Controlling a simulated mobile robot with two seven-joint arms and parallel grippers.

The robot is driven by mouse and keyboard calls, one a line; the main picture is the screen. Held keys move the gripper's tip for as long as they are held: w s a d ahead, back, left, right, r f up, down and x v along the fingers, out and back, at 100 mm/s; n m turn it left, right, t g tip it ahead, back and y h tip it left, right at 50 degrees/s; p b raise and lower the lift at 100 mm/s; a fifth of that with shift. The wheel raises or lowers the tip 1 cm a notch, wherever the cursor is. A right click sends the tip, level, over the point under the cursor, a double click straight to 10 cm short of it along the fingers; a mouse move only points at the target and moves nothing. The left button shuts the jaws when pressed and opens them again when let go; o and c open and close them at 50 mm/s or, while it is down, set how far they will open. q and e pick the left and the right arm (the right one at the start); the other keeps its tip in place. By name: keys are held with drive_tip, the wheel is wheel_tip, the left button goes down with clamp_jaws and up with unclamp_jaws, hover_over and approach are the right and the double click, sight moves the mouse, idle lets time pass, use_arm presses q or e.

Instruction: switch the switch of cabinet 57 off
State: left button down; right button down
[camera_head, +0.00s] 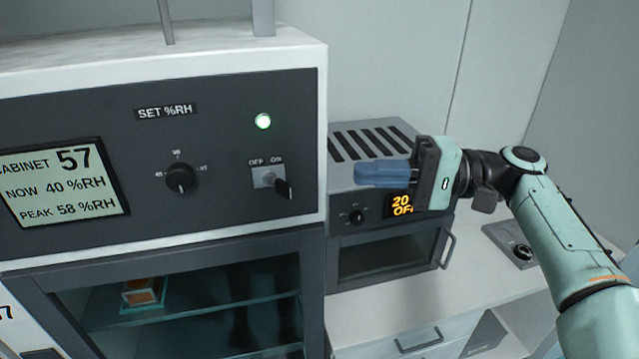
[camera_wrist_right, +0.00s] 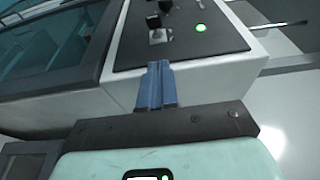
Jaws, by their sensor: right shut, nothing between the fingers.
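Cabinet 57 (camera_head: 60,228) fills the left of the head view, its display reading 57, NOW 40 %RH and PEAK 58 %RH. Its switch (camera_head: 270,180) is a small plate marked OFF and ON with a black lever (camera_head: 283,190). The lever leans right, to the ON side, and the green lamp (camera_head: 263,121) above is lit. My right gripper (camera_head: 357,174) is shut and empty, its blue fingers pointing left, apart from the switch and to its right. In the wrist view the fingers (camera_wrist_right: 157,70) point toward the panel, with the switch (camera_wrist_right: 157,36) beyond them. My left gripper is out of view.
A round knob (camera_head: 181,178) sits left of the switch. A grey oven (camera_head: 385,262) with an orange display stands right of the cabinet, behind and below my right gripper. A white counter (camera_head: 375,328) lies below. The space before the panel is clear.

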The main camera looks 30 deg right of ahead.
approach(286, 184)
drive_tip(key=w+a, duration=0.2)
drive_tip(key=w+a+f, duration=0.1)
drive_tip(key=w, duration=0.1)
drive_tip(key=shift+a, duration=0.35)
drive_tip(key=shift+s+a+r, duration=0.1)
drive_tip(key=shift+s+a, duration=0.15)
drive_tip(key=shift+a, duration=0.2)
drive_tip(key=shift+w, duration=0.1)
